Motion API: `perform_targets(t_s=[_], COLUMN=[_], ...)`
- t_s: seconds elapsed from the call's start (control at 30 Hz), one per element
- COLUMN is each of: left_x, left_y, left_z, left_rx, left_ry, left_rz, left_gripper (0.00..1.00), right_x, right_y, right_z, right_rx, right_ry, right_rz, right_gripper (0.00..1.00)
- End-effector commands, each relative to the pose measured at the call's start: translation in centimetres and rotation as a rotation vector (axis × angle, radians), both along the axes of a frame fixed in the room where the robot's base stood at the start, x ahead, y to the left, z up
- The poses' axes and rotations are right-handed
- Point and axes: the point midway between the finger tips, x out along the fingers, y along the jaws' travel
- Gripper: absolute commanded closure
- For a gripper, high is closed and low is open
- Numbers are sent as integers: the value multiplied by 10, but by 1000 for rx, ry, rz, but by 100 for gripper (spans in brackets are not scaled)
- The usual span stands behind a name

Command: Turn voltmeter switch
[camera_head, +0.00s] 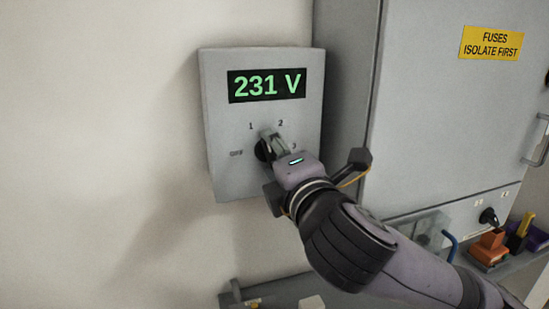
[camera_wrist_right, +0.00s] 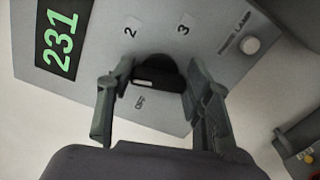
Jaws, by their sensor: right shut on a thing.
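The voltmeter (camera_head: 220,125) is a light grey box on the wall with a green "231 V" display (camera_head: 267,85). Its black rotary switch (camera_head: 261,151) sits among the labels OFF, 1, 2 and 3. The switch also shows in the right wrist view (camera_wrist_right: 160,70), with a pale bar on its face. My right gripper (camera_head: 270,142) is shut on the switch, one finger on each side; the fingers also show in the right wrist view (camera_wrist_right: 160,76). The gripper partly hides the switch in the head view, so I cannot tell which label it points to. My left gripper is out of view.
A grey cabinet (camera_head: 430,120) with a yellow "FUSES ISOLATE FIRST" sign (camera_head: 491,43) stands close on the right. A lamp (camera_wrist_right: 250,45) is on the voltmeter panel. Below right, a shelf holds an orange item (camera_head: 489,249). The wall at left is clear.

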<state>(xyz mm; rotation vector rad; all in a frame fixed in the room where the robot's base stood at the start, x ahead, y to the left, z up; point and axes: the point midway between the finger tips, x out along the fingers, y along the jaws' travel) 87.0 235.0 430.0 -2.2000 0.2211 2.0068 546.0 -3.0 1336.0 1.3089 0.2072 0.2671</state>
Motion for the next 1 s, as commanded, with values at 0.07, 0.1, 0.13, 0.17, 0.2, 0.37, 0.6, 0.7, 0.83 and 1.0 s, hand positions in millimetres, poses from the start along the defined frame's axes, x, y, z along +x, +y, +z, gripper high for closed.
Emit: perform_targets(t_s=[0.07,0.1,0.13,0.17,0.2,0.37,0.6,0.7,0.83,1.0], left_x=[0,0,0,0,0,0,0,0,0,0], left_y=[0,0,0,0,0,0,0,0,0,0], left_z=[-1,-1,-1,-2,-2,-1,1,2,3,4], left_rx=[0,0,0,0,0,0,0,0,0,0], left_ry=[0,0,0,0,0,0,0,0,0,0], left_rz=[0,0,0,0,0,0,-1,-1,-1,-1], left_gripper=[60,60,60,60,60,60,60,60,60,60], right_x=[0,0,0,0,0,0,0,0,0,0], right_y=[0,0,0,0,0,0,0,0,0,0], right_z=[-2,-2,-3,-3,-2,-4,-4,-5,-5,-6], right_rx=[71,107,135,160,197,339,527,588,652,705], right_ry=[26,38,48,56,67,114,175,195,216,234], right_rz=[0,0,-1,-1,-1,-1,-1,-2,-1,-2], right_gripper=[81,81,81,81,81,81,81,81,81,81])
